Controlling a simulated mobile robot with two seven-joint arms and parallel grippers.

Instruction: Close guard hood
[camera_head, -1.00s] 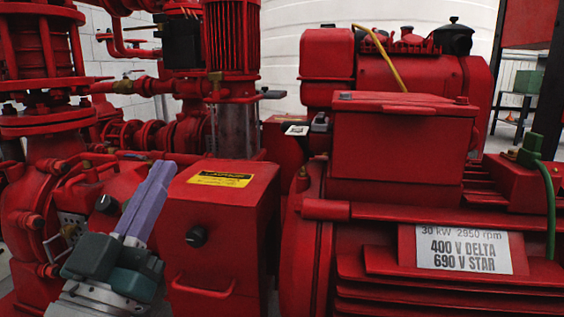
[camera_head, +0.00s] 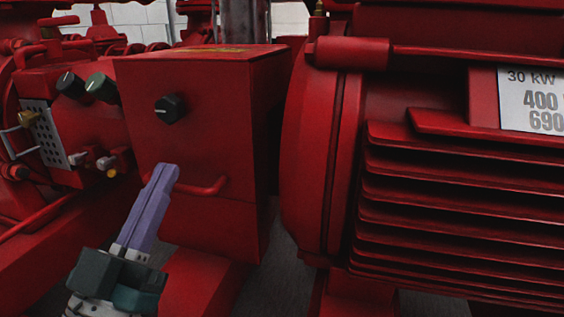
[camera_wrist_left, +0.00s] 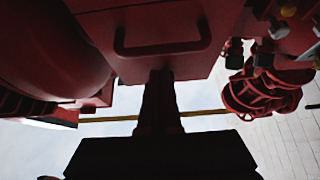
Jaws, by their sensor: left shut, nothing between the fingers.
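The guard hood appears as a red box (camera_head: 205,115) between the pump and the motor, with a black knob (camera_head: 170,108) on its front face. A red bar handle (camera_head: 207,187) sits low on that face; in the left wrist view the handle (camera_wrist_left: 162,50) shows as a U-shaped bar. My left gripper (camera_head: 165,172) is shut and empty, its lilac fingers pointing up at the handle's left end and overlapping it in the head view. In the left wrist view its dark fingers (camera_wrist_left: 160,80) end just below the handle. I cannot tell whether they touch. My right gripper is out of view.
The finned red motor (camera_head: 450,210) with a white rating plate (camera_head: 535,100) stands close on the right. Pump parts with a perforated plate (camera_head: 45,135) and knobs (camera_head: 100,86) crowd the left. A narrow strip of grey floor (camera_head: 272,270) shows between.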

